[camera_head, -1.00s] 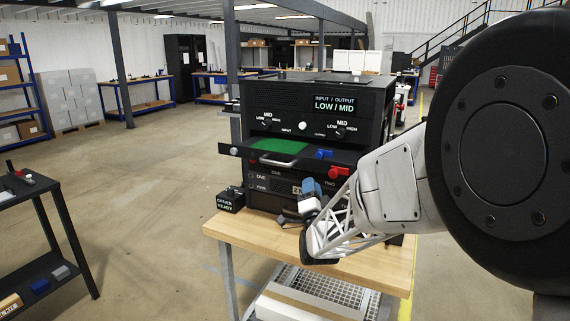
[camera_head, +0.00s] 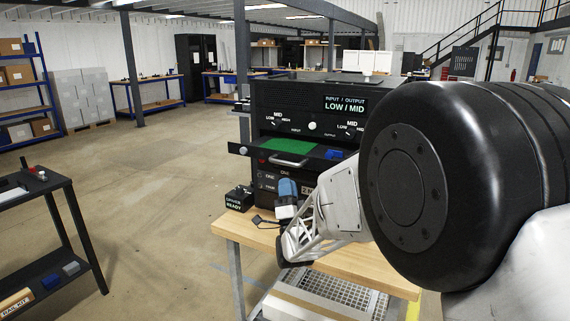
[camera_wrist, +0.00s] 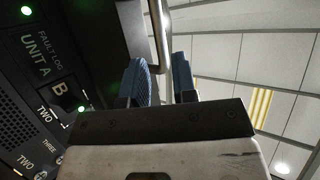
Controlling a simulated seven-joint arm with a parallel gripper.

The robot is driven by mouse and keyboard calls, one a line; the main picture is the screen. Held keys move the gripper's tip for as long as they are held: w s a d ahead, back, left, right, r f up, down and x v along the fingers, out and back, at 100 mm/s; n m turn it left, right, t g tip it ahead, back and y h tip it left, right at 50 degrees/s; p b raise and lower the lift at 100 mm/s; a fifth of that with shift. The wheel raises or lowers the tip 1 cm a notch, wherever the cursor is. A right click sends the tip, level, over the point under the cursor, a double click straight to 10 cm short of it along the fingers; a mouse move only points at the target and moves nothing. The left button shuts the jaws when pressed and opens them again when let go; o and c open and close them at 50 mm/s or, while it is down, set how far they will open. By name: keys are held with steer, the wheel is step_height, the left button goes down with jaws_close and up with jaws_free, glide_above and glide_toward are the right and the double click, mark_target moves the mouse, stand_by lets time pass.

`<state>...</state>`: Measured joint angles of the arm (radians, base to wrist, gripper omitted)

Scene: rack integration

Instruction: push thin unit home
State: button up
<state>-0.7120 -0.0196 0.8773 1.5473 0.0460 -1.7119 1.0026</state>
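The thin unit is a dark shallow drawer (camera_head: 258,154) with a green panel (camera_head: 290,146) and a silver handle (camera_head: 291,161). It sticks out from the front of the black rack (camera_head: 283,97). My gripper (camera_head: 286,189) has blue fingers and is just below the handle in the head view. In the wrist view my gripper (camera_wrist: 164,82) is open, with a gap between its fingers. The silver handle (camera_wrist: 160,30) runs down in line with that gap. I cannot tell whether a finger touches it. My arm hides the drawer's right part in the head view.
The rack stands on a wooden-topped bench (camera_head: 340,262). A small black box reading "DRIVER READY" (camera_head: 238,201) sits at the bench's left edge. Labelled rack units (camera_wrist: 45,75) are close on the left in the wrist view. A black side table (camera_head: 45,195) stands at left, with open floor between.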

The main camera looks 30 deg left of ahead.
mark_target(285, 162)
steer(key=shift+x, duration=3.7)
jaws_close()
